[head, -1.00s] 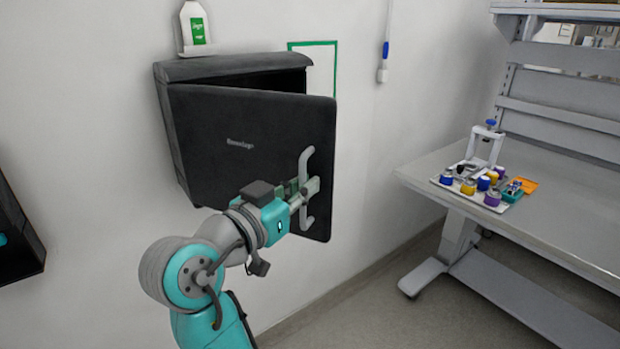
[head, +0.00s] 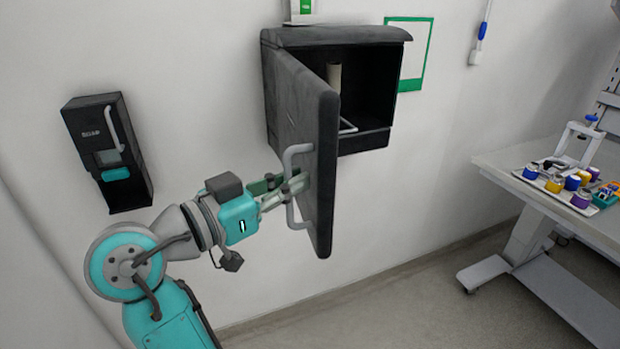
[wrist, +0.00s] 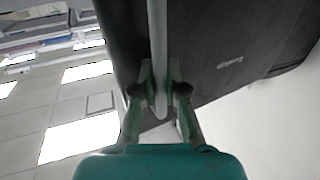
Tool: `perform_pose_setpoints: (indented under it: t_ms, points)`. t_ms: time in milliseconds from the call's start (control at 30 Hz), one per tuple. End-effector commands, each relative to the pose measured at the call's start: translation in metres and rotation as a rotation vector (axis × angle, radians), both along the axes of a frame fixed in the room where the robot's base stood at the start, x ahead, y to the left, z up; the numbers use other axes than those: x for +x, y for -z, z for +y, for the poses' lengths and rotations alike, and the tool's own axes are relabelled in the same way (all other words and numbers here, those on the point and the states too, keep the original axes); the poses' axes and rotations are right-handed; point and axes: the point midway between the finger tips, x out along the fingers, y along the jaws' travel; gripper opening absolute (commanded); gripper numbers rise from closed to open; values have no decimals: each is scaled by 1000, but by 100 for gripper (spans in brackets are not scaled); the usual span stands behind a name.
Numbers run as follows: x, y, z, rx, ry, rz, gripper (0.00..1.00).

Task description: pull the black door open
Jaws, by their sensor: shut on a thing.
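The black door (head: 322,165) of a wall-mounted black cabinet (head: 385,140) stands wide open, swung out from its hinge side on the left. Its grey bar handle (head: 297,151) is on the door's outer face. My gripper (head: 298,183) is shut on this handle. In the wrist view the fingers (wrist: 160,95) close on both sides of the handle bar (wrist: 158,40), with the dark door (wrist: 205,50) behind it. Inside the cabinet a pale upright cylinder (head: 334,77) and a thin white rod (head: 348,126) show; the door hides part of the interior.
A black dispenser (head: 107,150) hangs on the wall at left. A bench (head: 510,161) at right bears a tray (head: 530,180) with several coloured jars. A green-framed sheet (head: 410,50) is on the wall. The floor between cabinet and bench is clear.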

Motion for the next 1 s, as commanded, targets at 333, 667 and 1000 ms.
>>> perform_pose_setpoints:
  t_ms: [333,667,1000]
  points:
    - [-1,2,4,2,2,4,0]
    - [-1,1,4,2,1,3,37]
    - [-5,1,12,2,-2,3,37]
